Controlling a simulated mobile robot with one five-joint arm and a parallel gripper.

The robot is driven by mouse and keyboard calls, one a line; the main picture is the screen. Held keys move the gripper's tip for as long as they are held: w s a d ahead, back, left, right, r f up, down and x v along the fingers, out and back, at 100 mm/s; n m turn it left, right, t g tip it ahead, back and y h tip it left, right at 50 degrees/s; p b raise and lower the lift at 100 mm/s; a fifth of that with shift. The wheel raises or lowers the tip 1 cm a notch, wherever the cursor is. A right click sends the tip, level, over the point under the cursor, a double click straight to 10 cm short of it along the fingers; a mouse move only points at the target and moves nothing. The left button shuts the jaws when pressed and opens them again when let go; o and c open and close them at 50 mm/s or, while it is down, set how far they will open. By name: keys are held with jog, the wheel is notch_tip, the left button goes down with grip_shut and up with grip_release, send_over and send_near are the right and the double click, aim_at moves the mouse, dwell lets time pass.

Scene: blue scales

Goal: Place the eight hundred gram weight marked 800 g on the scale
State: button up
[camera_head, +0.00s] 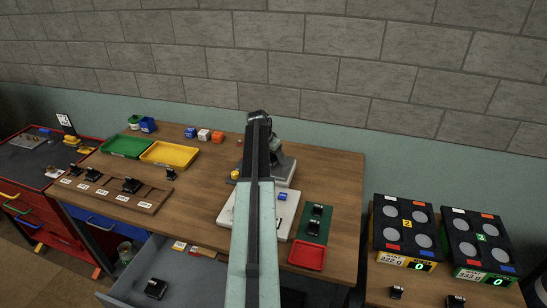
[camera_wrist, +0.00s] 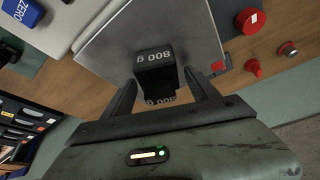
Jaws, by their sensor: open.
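The black weight marked 800 g (camera_wrist: 154,75) stands on a grey metal plate (camera_wrist: 198,35) in the wrist view, its label upside down in the picture. My gripper (camera_wrist: 160,80) is open, one finger on each side of the weight. I cannot tell whether the fingers touch it. In the head view my arm hides the weight and most of the pan.
A wooden rack (camera_head: 152,208) with black weights, green (camera_head: 125,146) and yellow trays (camera_head: 170,154) lie to the left. A red tray (camera_head: 307,255) and a green board (camera_head: 313,224) with two black weights lie right of the scale. A drawer (camera_head: 185,284) is open in front.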

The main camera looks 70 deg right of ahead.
jog(key=p+v, duration=1.1)
jog(key=v, duration=0.1)
jog(key=shift+d+r, duration=0.1)
jog(key=w+a+n+t+y, duration=0.1)
jog(key=w+a+n, duration=0.3)
jog(key=w+a, duration=0.7)
jog(key=w+a+f+n, duration=0.1)
jog(key=w+a+n, duration=0.2)
jog(key=w+a, duration=0.8)
jog(key=w+a+n+t+y, duration=0.1)
jog(key=w+a+n, duration=0.35)
jog(key=a, duration=1.25)
jog(key=s+a+n+y, duration=0.1)
jog(key=a+n, duration=0.9)
jog(key=a, duration=2.7)
jog(key=shift+f+g+y, duration=0.3)
jog(key=shift+f+y, duration=0.05)
jog(key=shift+y, duration=0.35)
